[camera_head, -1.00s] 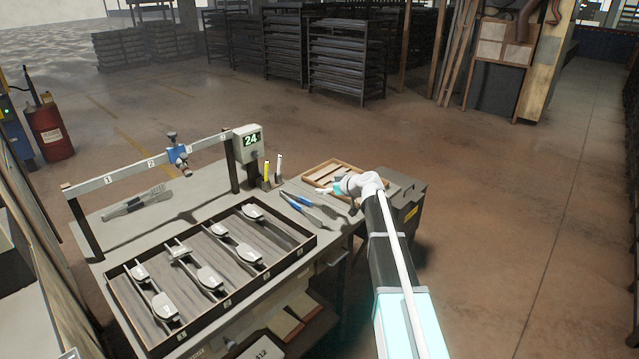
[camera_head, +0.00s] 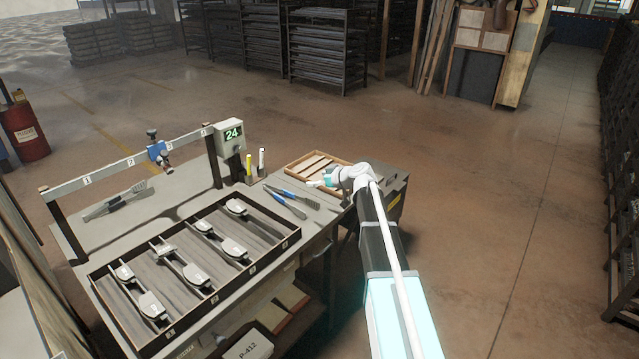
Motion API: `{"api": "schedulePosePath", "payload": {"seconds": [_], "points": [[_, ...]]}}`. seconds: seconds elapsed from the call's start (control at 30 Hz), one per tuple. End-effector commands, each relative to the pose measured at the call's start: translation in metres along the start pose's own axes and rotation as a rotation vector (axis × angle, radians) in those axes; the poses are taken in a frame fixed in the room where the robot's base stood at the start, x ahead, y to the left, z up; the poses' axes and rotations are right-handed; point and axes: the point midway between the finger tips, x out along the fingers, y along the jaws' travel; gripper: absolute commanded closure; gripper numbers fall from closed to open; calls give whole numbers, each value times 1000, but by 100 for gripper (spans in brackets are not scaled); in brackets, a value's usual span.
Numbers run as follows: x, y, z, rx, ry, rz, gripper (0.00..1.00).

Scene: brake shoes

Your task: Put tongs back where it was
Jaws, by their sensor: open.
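A blue-handled tool with two splayed grey arms (camera_head: 291,199), which looks like the tongs, lies on the right end of the workbench (camera_head: 190,212). A second long tool with dark and grey parts (camera_head: 115,203) lies at the back left of the bench; I cannot tell exactly what it is. My gripper (camera_head: 316,183) is above the bench's right end, just right of and behind the blue-handled tool, in front of a small wooden tray (camera_head: 300,168). It looks empty and apart from the tool. Its fingers are small and hard to make out.
A dark-rimmed tray (camera_head: 226,290) with several brake shoes fills the bench front. A numbered rail (camera_head: 130,160) and a display reading 24 (camera_head: 232,134) stand at the back. Markers (camera_head: 256,165) stand near the display. A dark bin (camera_head: 393,195) is at the right end.

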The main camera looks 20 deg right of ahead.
Motion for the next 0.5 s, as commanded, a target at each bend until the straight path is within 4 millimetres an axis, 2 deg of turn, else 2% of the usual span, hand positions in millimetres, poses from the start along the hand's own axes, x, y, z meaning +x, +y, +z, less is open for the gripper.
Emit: {"api": "schedulePosePath", "payload": {"seconds": [0.17,0.27,0.37,0.5], "points": [[0,-2,1,1,-3,-2,0],[-1,-9,4,11,-20,-11,0],[-3,-27,12,33,-62,-31,0],[-10,-69,35,92,-177,-71,0]]}}
